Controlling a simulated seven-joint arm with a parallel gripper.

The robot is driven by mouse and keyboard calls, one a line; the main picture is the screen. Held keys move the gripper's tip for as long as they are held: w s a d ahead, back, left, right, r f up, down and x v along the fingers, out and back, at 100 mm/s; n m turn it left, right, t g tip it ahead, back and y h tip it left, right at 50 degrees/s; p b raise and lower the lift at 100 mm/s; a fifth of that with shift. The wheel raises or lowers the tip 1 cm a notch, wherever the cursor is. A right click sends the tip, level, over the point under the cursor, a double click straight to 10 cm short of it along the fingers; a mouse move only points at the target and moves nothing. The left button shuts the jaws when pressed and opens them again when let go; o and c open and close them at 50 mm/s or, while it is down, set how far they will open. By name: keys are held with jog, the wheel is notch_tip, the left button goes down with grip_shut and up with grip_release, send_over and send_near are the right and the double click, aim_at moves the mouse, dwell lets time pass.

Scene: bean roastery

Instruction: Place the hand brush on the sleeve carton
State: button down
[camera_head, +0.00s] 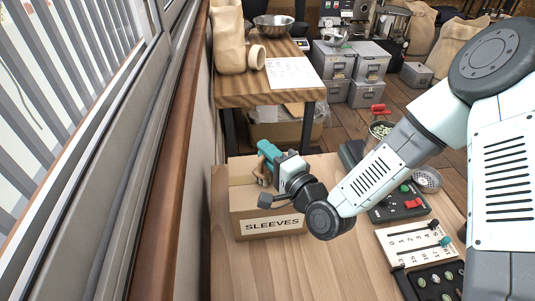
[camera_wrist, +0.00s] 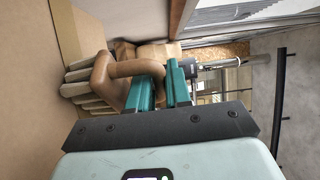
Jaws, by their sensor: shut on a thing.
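The sleeve carton (camera_head: 248,212) is a brown box with a "SLEEVES" label, standing at the wall end of the wooden table. My gripper (camera_head: 268,158), with teal fingers, is over the far part of the carton. It is shut on the hand brush (camera_head: 260,174), of which a small brown part shows beside the fingers. In the wrist view, the brush's curved brown handle (camera_wrist: 101,68) passes at the fingers (camera_wrist: 160,84), and pale bristle tufts stick out to the left. Tan cardboard (camera_wrist: 62,28) lies close to the bristles. Whether the brush touches the carton I cannot tell.
A dark box with red and green buttons (camera_head: 412,204), a white slider panel (camera_head: 402,243) and a black tray of beans (camera_head: 437,281) lie right of the carton. The table front is clear. A window wall (camera_head: 180,150) runs close along the left.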

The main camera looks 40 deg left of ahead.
jog(key=shift+f, duration=0.3)
jog(key=c, duration=1.1)
grip_release()
jog(key=shift+o, duration=0.2)
jog(key=shift+r, duration=0.15)
jog(key=v, duration=1.2)
